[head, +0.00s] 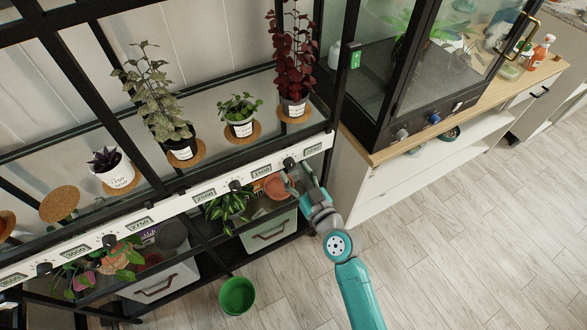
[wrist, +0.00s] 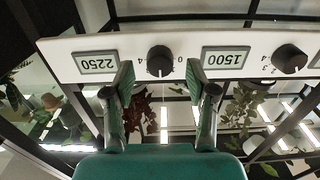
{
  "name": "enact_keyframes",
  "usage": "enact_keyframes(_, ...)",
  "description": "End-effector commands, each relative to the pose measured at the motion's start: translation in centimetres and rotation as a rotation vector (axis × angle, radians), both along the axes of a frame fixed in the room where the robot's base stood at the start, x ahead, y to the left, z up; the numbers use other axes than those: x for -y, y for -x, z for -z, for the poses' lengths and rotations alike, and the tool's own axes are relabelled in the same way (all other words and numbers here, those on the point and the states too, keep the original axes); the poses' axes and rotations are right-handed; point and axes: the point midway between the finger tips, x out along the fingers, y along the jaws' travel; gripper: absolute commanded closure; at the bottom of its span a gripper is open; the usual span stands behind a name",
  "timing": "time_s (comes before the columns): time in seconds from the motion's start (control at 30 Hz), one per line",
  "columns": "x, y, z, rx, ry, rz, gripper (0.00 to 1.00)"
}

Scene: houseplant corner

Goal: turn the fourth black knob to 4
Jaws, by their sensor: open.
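A white control strip (head: 165,212) runs along the shelf front with several black knobs and number displays. The rightmost black knob (head: 289,163) sits between the displays reading 1500 (head: 262,171) and 2250 (head: 313,149). In the wrist view the strip appears upside down, and this knob (wrist: 160,61) has small scale digits around it. Its pointer setting is too small to tell. My gripper (head: 293,180) is open and empty in front of it. In the wrist view its fingertips (wrist: 159,82) are spread to either side of the knob, with no visible contact. Another black knob (wrist: 290,59) lies to the right.
Potted plants on cork mats stand on the glass shelf above the strip. Drawers and a leafy plant (head: 228,203) are below it. A green bucket (head: 236,296) stands on the floor. A glass cabinet (head: 410,70) on a wooden counter is at right. The floor at right is clear.

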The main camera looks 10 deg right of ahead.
Motion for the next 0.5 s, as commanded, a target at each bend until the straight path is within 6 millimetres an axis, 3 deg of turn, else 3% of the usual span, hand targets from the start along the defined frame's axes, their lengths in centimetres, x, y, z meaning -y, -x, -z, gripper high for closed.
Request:
enact_keyframes(0.2, -0.4, -1.5, -0.1, 0.001, -0.001, 0.001, 0.43)
enact_keyframes(0.5, -0.5, -1.7, 0.0, 0.001, -0.001, 0.001, 0.43)
